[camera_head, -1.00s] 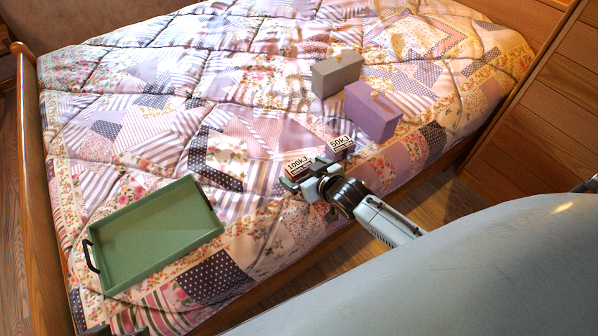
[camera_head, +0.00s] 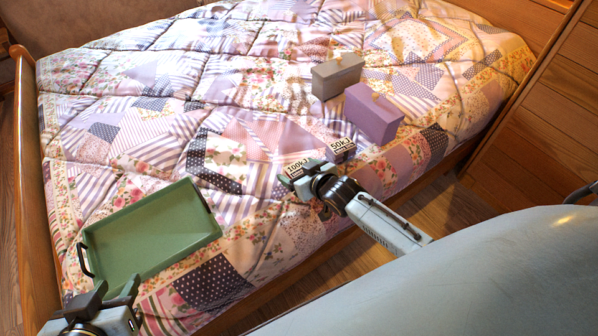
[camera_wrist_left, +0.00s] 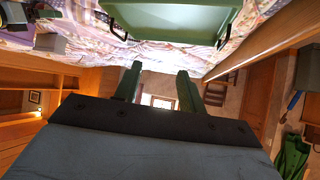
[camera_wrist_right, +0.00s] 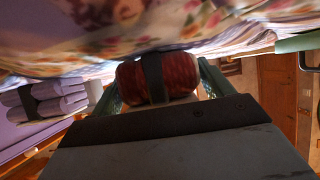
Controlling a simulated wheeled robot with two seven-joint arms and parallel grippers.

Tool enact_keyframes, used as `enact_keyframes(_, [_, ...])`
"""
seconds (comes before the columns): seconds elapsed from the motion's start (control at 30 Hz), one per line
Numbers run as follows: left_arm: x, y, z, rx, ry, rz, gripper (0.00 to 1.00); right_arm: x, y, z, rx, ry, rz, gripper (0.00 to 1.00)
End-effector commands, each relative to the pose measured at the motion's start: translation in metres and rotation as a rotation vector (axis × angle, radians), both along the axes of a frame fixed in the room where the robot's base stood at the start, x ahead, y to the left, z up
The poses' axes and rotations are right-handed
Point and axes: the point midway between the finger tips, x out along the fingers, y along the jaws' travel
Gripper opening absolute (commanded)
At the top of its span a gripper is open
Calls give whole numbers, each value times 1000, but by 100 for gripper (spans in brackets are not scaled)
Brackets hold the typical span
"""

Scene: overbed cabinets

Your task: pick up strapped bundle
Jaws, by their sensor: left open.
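A red rounded bundle with a dark strap (camera_wrist_right: 165,78) lies between the fingers of my right gripper (camera_wrist_right: 160,85) in the right wrist view. The fingers flank it closely; I cannot tell if they press on it. A lavender bundle of rolls with a dark strap (camera_wrist_right: 45,100) lies at left in the right wrist view. My left gripper (camera_head: 118,286) is open and empty near the tray.
A green tray with dark handles (camera_head: 150,235) lies empty at the bed's left corner. A purple box (camera_head: 374,112) and a grey box (camera_head: 337,76) stand on the patchwork quilt (camera_head: 240,90). The wooden bed edge (camera_head: 285,268) runs along the front.

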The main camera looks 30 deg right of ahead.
Motion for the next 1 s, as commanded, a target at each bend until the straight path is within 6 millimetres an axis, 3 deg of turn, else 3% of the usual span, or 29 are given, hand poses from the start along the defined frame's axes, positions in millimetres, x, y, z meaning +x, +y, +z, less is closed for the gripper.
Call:
enact_keyframes(0.03, [0, 0, 0, 0, 1, 0, 40, 0, 0, 0, 0, 0, 0, 72])
enact_keyframes(0.23, [0, 0, 0, 0, 2, 0, 40, 0, 0, 0, 0, -1, 0, 49])
enact_keyframes(0.67, [-4, 2, -3, 9, 37, 3, 40, 0, 0, 5, 0, -1, 0, 48])
enact_keyframes(1.0, [-48, 23, -33, 81, 332, 32, 40, 0, 0, 28, 0, -2, 0, 48])
